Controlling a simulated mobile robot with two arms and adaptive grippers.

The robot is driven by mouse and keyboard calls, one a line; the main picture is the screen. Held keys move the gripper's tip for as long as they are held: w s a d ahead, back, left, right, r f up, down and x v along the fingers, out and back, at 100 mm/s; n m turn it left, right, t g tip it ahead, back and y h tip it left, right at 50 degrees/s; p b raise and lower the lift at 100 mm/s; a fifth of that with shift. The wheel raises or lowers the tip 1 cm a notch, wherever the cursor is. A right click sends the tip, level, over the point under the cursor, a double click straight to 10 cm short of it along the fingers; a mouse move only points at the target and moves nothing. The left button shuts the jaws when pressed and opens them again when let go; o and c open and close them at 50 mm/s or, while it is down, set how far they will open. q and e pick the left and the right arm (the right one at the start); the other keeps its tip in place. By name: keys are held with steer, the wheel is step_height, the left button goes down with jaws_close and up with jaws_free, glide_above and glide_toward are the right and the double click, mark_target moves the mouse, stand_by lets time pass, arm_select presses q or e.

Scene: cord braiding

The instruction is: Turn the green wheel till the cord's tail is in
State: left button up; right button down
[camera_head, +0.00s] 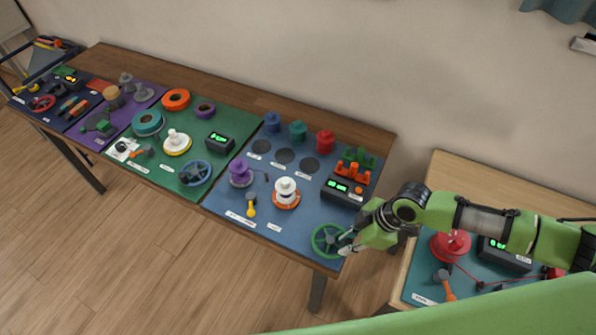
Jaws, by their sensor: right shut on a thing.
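The green wheel (318,247) lies at the front right corner of the blue mat (225,205). It is a spoked ring. My right gripper (346,243) reaches in from the right and is shut at the right side of the wheel. The fingers hide that part, so I cannot tell whether they hold the rim or a handle. A white spool (286,187) on an orange base stands behind the wheel. I cannot make out a cord or its tail near the wheel. My left gripper is out of view.
On the blue mat, a black box (338,197) with a green display stands behind the wheel. A yellow-handled tool (251,208) and a purple spool (240,176) are to the left. The right table has a red spool (449,245) and red cord. A gap separates the tables.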

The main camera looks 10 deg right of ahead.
mark_target(327, 258)
steer(key=a, duration=0.1)
steer(key=s+a+p, duration=0.1)
steer(key=a, duration=0.3)
steer(key=shift+s+a+p, duration=0.25)
steer(key=shift+s+p, duration=0.05)
steer(key=shift+p, duration=0.05)
steer(key=shift+w+a+f, duration=0.1)
steer(key=shift+w+a, duration=0.15)
steer(key=shift+a, duration=0.2)
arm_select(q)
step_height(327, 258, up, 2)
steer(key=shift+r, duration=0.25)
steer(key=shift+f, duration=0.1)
arm_select(e)
steer(key=shift+a+b, duration=0.1)
steer(key=shift+b, duration=0.25)
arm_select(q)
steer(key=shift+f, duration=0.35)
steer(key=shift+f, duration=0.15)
arm_select(e)
steer(key=shift+w, duration=0.1)
